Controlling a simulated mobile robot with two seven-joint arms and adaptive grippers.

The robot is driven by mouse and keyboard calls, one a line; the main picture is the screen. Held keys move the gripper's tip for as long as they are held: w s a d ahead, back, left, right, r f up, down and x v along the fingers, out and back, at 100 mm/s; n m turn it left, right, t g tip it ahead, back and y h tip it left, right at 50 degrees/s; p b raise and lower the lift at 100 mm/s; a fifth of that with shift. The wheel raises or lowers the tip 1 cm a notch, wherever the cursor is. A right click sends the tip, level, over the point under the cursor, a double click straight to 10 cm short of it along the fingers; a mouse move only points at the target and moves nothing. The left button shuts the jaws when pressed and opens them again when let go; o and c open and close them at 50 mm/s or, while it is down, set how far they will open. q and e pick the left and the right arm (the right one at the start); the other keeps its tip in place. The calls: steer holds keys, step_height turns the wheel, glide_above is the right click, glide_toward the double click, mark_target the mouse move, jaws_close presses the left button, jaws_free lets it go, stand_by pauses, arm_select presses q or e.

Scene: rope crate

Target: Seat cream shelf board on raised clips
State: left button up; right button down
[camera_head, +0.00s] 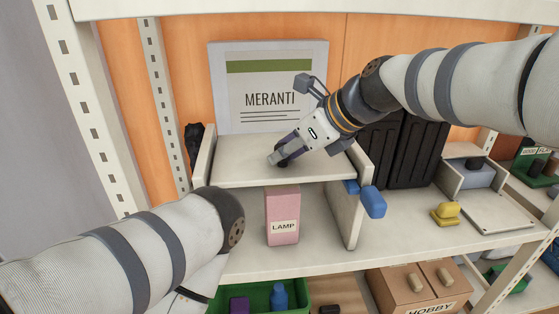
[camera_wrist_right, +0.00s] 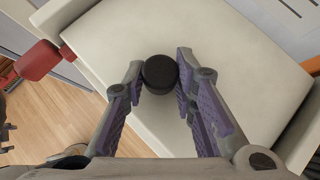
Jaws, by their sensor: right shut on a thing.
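The cream shelf board (camera_head: 235,172) lies between two cream side panels, the left one (camera_head: 203,158) and the right one (camera_head: 346,215). My right gripper (camera_head: 284,157) is over the board, its fingers shut on a dark round knob (camera_wrist_right: 160,72) on the board's top. Two blue pieces (camera_head: 373,202) stick out by the right panel's front. In the wrist view a red piece (camera_wrist_right: 40,68) stands out beside the board (camera_wrist_right: 215,50). Whether the board rests on clips is hidden. My left arm crosses the lower left; its gripper is out of the picture.
A pink LAMP box (camera_head: 283,215) stands under the board. A MERANTI sign (camera_head: 268,85) is behind it. Dark upright panels (camera_head: 405,150) and a yellow block (camera_head: 446,213) are to the right. A green crate (camera_head: 258,290) and a HOBBY box (camera_head: 415,290) are below.

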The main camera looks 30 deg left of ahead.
steer(key=shift+f, duration=0.4)
stand_by(0.6)
steer(key=c, duration=1.2)
jaws_free()
steer(key=shift+f, duration=0.1)
steer(key=shift+c, duration=0.4)
steer(key=shift+c, duration=0.8)
steer(key=shift+c, duration=0.7)
